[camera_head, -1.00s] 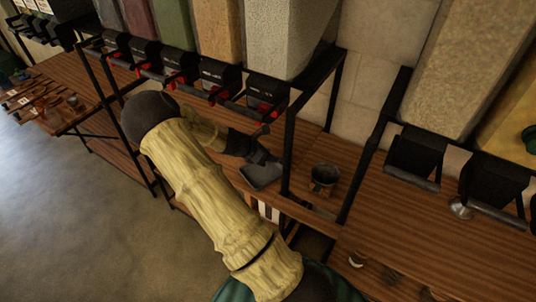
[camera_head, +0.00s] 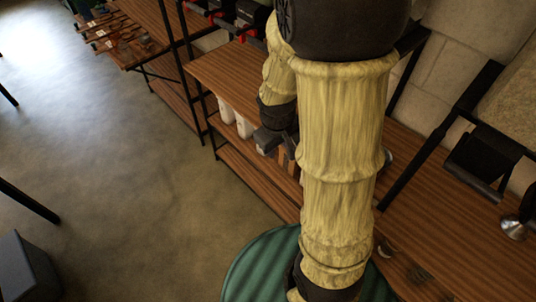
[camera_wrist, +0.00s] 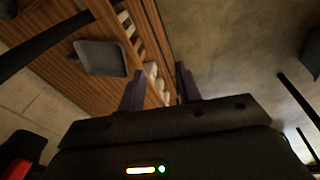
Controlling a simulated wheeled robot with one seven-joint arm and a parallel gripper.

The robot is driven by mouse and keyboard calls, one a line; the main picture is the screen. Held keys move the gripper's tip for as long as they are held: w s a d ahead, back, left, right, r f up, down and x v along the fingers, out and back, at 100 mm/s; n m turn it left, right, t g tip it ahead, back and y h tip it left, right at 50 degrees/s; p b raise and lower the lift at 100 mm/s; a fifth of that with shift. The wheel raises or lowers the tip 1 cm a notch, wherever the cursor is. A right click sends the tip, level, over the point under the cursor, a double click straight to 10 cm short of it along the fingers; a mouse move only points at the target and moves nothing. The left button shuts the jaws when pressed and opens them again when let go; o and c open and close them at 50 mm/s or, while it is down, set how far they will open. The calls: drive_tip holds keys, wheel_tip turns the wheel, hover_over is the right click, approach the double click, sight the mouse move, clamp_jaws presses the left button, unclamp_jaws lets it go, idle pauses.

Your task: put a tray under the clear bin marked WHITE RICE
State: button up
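A grey tray (camera_wrist: 102,57) lies on the wooden shelf in the wrist view. My gripper (camera_wrist: 160,70) is open, with its two fingers apart and nothing between them; the tray is to the left of the fingers and not touched. In the head view my gripper (camera_head: 278,140) hangs at the front of the shelving, partly behind my arm, which hides the tray there. No label reading WHITE RICE can be made out, and the clear bins are mostly out of view or hidden.
White containers (camera_head: 226,110) stand on a lower shelf (camera_head: 250,170). Dark dispensers with red parts (camera_head: 248,14) are at the top. A black frame post (camera_head: 425,150) and another dispenser (camera_head: 485,160) are at right. A grey box (camera_head: 25,270) stands on the open floor at left.

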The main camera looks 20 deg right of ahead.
drive_tip(key=s+a+r+m+y, duration=0.1)
drive_tip(key=s+a+r+m, duration=0.2)
drive_tip(key=s+a, duration=0.1)
drive_tip(key=shift+s+a+r+t, duration=0.25)
drive_tip(key=shift+s+t, duration=0.05)
drive_tip(key=shift+t, duration=0.1)
idle(0.9)
